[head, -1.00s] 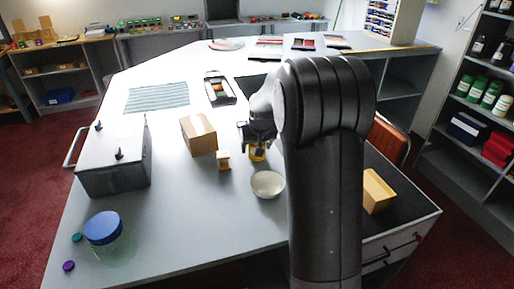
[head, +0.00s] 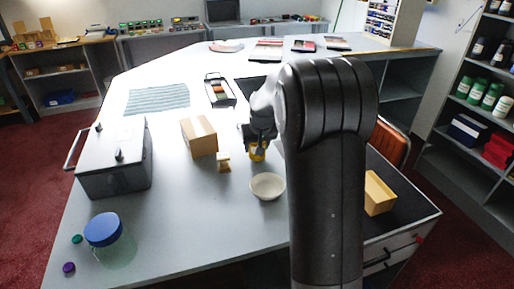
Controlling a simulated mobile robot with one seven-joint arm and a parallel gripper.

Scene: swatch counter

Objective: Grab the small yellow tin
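The small yellow tin (head: 257,155) stands on the grey counter (head: 215,225), near its middle. My gripper (head: 258,147) is right at the tin, pointing down over its upper part. The fingers are small and dark here and partly cover the tin. I cannot tell whether they are closed on it or only around it. My arm hides the counter to the right of the tin.
A wooden spool-like piece (head: 223,163) stands just left of the tin, with a cardboard box (head: 199,137) beyond it. A pale bowl (head: 267,186) sits just in front. A grey metal box (head: 113,165) and a blue-lidded jar (head: 104,229) are at left.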

